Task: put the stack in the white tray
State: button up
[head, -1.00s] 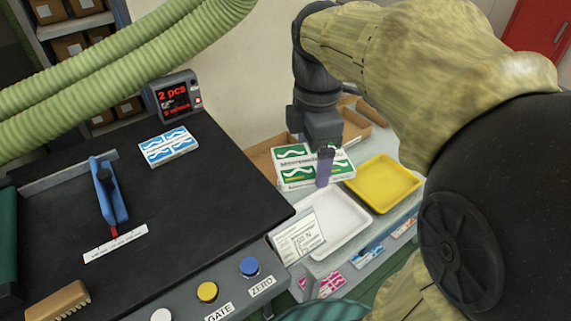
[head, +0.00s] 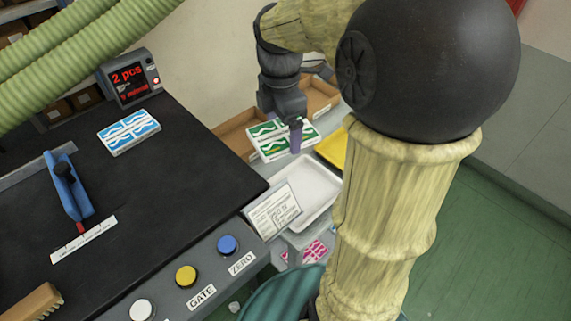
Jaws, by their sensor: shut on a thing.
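A white stack with green printed patterns (head: 268,150) is in my gripper (head: 296,137). One purple-grey finger shows in front of the stack; the other finger is hidden. The stack is held level, just beyond the far end of the white tray (head: 322,178). The white tray looks empty, and my arm covers part of its right side. I cannot tell how high the stack is above the surface below it. Another stack, white with blue patterns (head: 129,132), lies on the black machine top.
A yellow tray (head: 331,150) is mostly hidden behind my arm. A cardboard box (head: 236,131) stands behind the held stack. A paper card (head: 273,211) stands at the white tray's near left. The black machine top (head: 170,190) carries a blue lever (head: 68,187) and a display (head: 130,78).

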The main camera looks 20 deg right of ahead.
jog(key=w+d+f+n+b, duration=0.1)
jog(key=w+d+f, duration=0.15)
jog(key=f, duration=0.35)
jog(key=w+d+f+b, duration=0.1)
jog(key=w+d+f, duration=0.15)
jog(key=f, duration=0.45)
jog(key=n+b, duration=0.1)
jog(key=n, duration=0.1)
send_over(301, 194)
notch_tip(301, 194, down, 12)
jog(key=shift+s+r, duration=0.1)
jog(key=shift+f, duration=3.1)
jog(key=shift+f, duration=1.9)
jog(key=shift+f, duration=0.1)
